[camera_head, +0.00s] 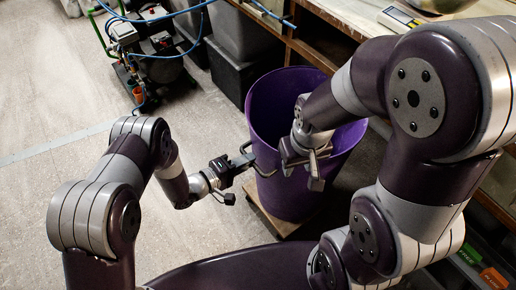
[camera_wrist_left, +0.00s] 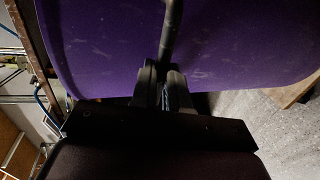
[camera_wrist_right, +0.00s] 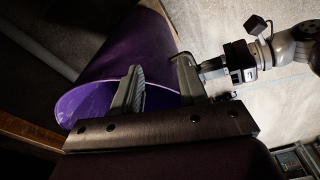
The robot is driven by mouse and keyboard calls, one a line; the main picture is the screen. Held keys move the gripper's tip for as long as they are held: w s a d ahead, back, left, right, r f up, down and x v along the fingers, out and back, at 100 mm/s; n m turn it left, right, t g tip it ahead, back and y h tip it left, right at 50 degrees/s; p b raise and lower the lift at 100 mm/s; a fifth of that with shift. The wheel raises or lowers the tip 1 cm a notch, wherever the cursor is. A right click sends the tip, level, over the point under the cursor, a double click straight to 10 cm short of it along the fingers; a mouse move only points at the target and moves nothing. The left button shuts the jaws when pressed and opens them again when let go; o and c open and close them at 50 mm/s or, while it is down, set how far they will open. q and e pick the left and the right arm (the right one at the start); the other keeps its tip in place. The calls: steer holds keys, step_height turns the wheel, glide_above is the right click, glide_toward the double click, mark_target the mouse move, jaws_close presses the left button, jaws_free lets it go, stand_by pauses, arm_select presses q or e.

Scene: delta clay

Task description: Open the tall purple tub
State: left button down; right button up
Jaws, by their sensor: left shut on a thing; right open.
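The tall purple tub (camera_head: 265,100) stands upright at the centre of the head view. Its top is open to view, and I see inside it; no lid shows on it. My left gripper (camera_head: 246,160) is shut on a thin grey bar (camera_wrist_left: 172,35) at the tub's near left side. In the left wrist view the purple wall (camera_wrist_left: 100,50) lies right behind that bar. My right gripper (camera_head: 308,168) is open by the near side of the rim. In the right wrist view its fingers (camera_wrist_right: 160,92) stand apart before the tub (camera_wrist_right: 125,50); contact is unclear.
The tub stands on a low wooden board (camera_head: 262,216). A compressor-like machine (camera_head: 150,55) with blue hoses is at the back left. Grey bins (camera_head: 240,70) and a wooden shelf (camera_head: 345,15) stand behind the tub. The floor at the left is clear.

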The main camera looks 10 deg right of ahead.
arm_select(q)
steer(key=shift+s+a, duration=0.15)
steer(key=shift+a, duration=0.2)
steer(key=c, duration=1.1)
jaws_free()
steer(key=p+v, duration=0.2)
steer(key=v, duration=1)
steer(key=shift+s+a+p, duration=0.1)
steer(key=shift+a+p, duration=0.25)
steer(key=shift+p, duration=0.05)
